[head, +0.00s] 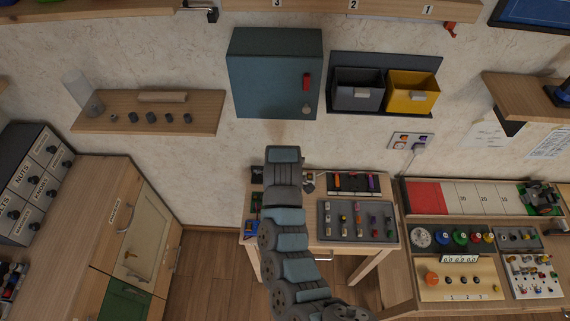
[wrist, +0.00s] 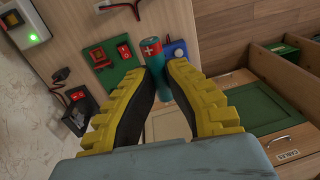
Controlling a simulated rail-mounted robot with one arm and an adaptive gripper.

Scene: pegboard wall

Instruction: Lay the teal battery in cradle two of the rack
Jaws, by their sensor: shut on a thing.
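The teal battery (wrist: 158,62) shows in the wrist view as a teal cylinder with a red band and a white plus mark near its far end. My gripper (wrist: 162,73), with yellow-and-black fingers, is shut on it. The battery points away from the palm, beyond the fingertips. In the head view my arm reaches over the small wooden table, and its links hide the gripper and the battery. I cannot make out a rack with numbered cradles for certain in either view.
A grey tray of small parts (head: 357,221) and a black holder with coloured items (head: 352,184) occupy the table. A blue cabinet (head: 270,75) hangs above.

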